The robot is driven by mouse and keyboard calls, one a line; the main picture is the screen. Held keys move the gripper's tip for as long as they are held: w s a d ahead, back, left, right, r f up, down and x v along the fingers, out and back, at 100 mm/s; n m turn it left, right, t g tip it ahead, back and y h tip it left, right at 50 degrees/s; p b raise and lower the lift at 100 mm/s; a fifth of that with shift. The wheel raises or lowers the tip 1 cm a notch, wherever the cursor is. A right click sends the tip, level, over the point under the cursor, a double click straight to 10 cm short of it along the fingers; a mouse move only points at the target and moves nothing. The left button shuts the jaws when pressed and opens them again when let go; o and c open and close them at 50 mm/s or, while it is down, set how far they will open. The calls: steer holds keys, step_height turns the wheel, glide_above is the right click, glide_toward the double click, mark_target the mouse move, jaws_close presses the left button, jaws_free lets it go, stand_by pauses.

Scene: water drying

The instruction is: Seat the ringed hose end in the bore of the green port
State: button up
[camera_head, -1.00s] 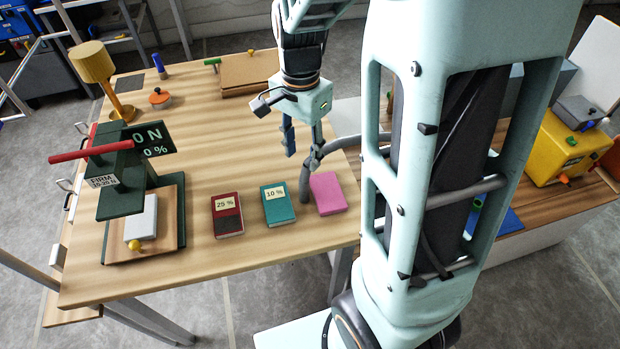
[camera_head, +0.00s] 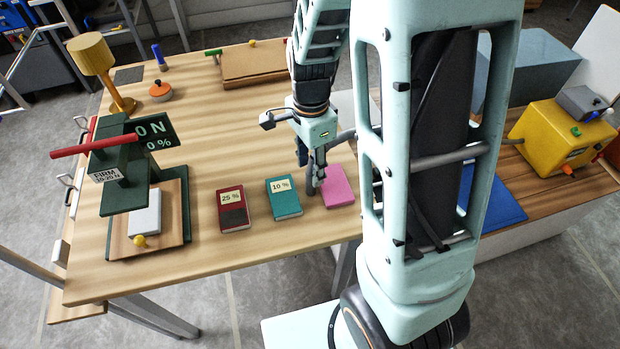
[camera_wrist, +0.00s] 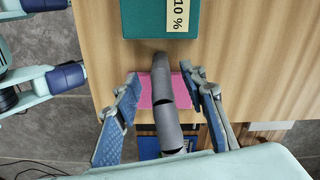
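A grey hose (camera_wrist: 163,100) with dark bands stands between my gripper's fingers in the wrist view. In the head view the hose (camera_head: 345,134) shows partly, behind my gripper and arm, next to the pink book. My gripper (camera_head: 311,178) is low over the table beside the pink book. In the wrist view my gripper (camera_wrist: 163,103) is open, one finger on each side of the hose, with gaps. A yellow box (camera_head: 552,140) on the right bench carries a small green part (camera_head: 576,131), perhaps the green port; its bore cannot be made out.
A pink book (camera_head: 337,190), a teal book (camera_head: 283,197) and a red book (camera_head: 233,209) lie on the wooden table (camera_head: 230,265). A green press (camera_head: 125,195) stands at left. A blue mat (camera_head: 497,198) lies on the right bench. The table's middle is clear.

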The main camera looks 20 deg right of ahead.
mark_target(311, 172)
step_height(311, 172, down, 4)
steer(key=shift+d+r, duration=0.1)
jaws_close()
